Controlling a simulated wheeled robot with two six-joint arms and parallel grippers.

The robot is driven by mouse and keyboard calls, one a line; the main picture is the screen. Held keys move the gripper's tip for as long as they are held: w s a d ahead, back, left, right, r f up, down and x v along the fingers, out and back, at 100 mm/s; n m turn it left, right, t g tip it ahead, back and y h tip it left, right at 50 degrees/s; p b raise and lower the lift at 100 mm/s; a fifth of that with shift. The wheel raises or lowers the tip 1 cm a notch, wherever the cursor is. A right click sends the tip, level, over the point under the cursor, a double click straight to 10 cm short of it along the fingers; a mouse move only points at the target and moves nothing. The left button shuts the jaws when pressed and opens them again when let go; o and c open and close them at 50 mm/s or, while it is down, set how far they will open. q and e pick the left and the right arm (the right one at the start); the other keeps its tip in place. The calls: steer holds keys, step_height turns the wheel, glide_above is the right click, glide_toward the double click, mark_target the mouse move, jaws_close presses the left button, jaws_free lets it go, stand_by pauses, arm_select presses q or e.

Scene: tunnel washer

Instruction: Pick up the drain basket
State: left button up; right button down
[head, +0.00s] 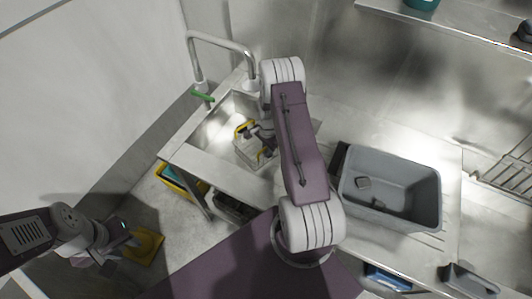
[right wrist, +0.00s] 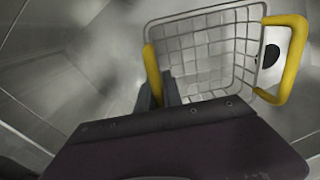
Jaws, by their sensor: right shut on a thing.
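The drain basket (head: 246,151) is a pale wire basket with two yellow handles, inside the metal sink (head: 215,125). In the right wrist view the basket (right wrist: 205,50) shows its mesh, with one handle (right wrist: 153,72) at the left and the other (right wrist: 296,50) at the right. My right gripper (right wrist: 159,92) is shut on the left handle; its wrist hides part of the basket's near side. In the head view my right gripper (head: 265,150) is partly hidden by its arm. My left gripper (head: 128,243) hangs low at the left, away from the sink; its jaws are unclear.
A faucet (head: 222,42) arches over the sink's back, with a green item (head: 203,96) near its base. A grey tub (head: 425,200) with a small item inside stands on the counter at right. A shelf (head: 450,22) runs along the top right. A yellow bin (head: 178,181) stands below the sink.

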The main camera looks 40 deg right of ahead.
step_height(320, 180, up, 16)
steer(key=s+a, duration=0.2)
steer(key=a, duration=0.3)
steer(key=s+a+b, duration=0.1)
steer(key=s+a, duration=0.2)
steer(key=a, duration=0.2)
steer(key=s+a, duration=0.3)
steer(key=a, duration=0.3)
steer(key=shift+s+b, duration=0.2)
steer(key=shift+b, duration=0.1)
